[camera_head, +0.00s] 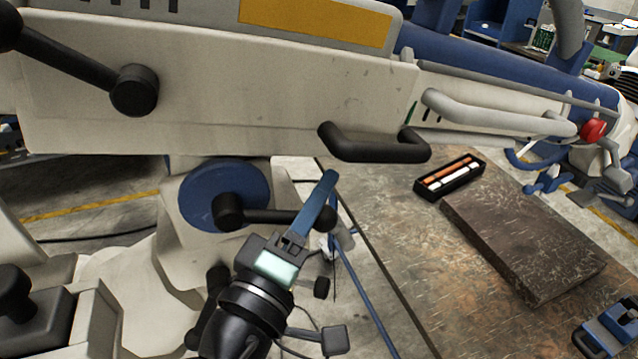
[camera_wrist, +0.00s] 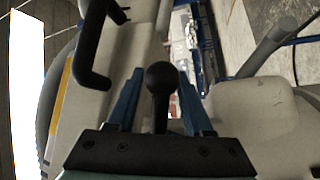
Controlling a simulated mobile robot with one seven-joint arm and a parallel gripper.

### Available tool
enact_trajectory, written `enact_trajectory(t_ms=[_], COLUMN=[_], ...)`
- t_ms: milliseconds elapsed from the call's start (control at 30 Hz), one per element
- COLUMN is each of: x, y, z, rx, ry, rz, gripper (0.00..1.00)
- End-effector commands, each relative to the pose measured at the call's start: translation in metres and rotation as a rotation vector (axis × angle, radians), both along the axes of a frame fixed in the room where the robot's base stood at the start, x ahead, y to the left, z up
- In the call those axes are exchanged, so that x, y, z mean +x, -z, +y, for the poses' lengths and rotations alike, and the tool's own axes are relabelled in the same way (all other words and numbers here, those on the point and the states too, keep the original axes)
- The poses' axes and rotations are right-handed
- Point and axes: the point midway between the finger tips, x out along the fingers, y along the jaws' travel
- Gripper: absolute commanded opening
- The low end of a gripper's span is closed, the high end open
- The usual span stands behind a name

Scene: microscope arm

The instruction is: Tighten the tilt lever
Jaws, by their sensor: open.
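A black lever (camera_head: 275,216) runs from a hub on a blue round disc (camera_head: 205,190) to a dark end at the right; I take it as the tilt lever. My gripper (camera_head: 331,192) is at that free end, with its blue fingers open. In the wrist view, a black ball-ended lever (camera_wrist: 161,78) stands between my two spread fingers, with a gap on each side. Part of the lever's end is hidden by the near finger in the head view.
Another black lever (camera_head: 70,58) sits at the upper left on the pale arm body (camera_head: 220,100). A black handle (camera_head: 375,148) hangs just above my gripper. A worn bench (camera_head: 400,240) at the right holds a dark block (camera_head: 520,235) and a small tray (camera_head: 418,188).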

Motion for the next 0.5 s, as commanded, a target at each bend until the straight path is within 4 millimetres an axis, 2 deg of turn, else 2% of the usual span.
enact_trajectory(t_ms=[333, 367, 500], x=[0.0044, 0.0044, 0.0042], y=[-0.0004, -0.0004, -0.0004], z=[-0.0027, -0.0027, -0.0025], rx=[0.001, 0.001, 0.001], ry=[0.001, 0.001, 0.001], rz=[-0.001, -0.001, -0.001], gripper=[0.51, 0.47, 0.22])
